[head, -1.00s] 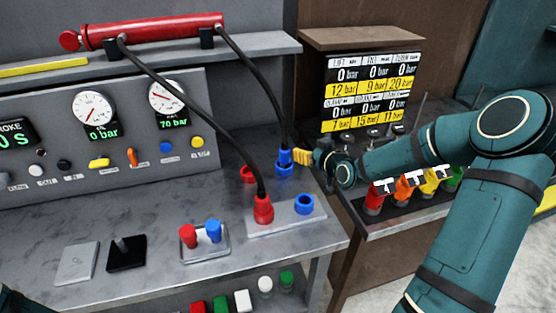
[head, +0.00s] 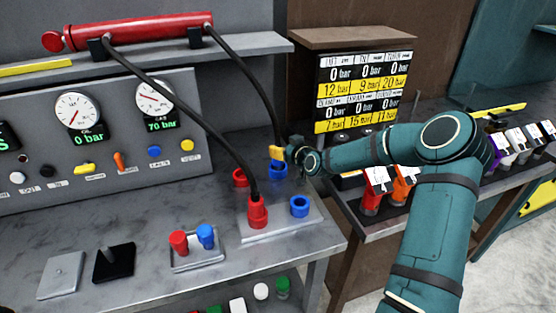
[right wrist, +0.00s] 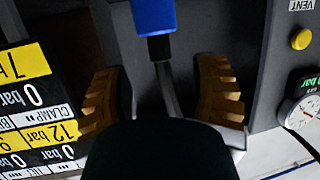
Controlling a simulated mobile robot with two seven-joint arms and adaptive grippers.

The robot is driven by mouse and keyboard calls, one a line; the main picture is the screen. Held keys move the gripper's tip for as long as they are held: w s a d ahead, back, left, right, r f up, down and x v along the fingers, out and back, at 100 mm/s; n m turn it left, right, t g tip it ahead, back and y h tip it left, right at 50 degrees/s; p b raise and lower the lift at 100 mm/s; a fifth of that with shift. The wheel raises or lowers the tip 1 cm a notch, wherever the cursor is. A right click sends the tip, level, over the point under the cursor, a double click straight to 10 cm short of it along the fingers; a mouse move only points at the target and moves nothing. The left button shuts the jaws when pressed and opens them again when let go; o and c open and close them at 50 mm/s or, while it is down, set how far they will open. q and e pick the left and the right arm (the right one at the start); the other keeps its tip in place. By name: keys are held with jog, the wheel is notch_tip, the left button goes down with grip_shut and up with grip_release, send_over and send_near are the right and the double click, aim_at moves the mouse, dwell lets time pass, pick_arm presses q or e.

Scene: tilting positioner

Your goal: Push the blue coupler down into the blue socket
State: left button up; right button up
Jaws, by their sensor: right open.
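The blue coupler hangs on the end of a black hose. In the right wrist view the blue coupler (right wrist: 153,16) shows at the top edge, with the hose running down from it between my fingers. My left gripper is not in view.
A red coupler (head: 257,212) stands on the front plate beside an empty blue socket (head: 299,206). A red socket (head: 240,177) is left of the rear blue one. A second black hose (head: 190,112) hangs across the bench. A pressure board (head: 365,92) stands behind my right arm.

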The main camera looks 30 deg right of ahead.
aim_at(280, 146)
jog(key=shift+x, duration=2.15)
jog(key=shift+o, duration=0.2)
jog(key=shift+s+a+f, duration=0.1)
grip_shut()
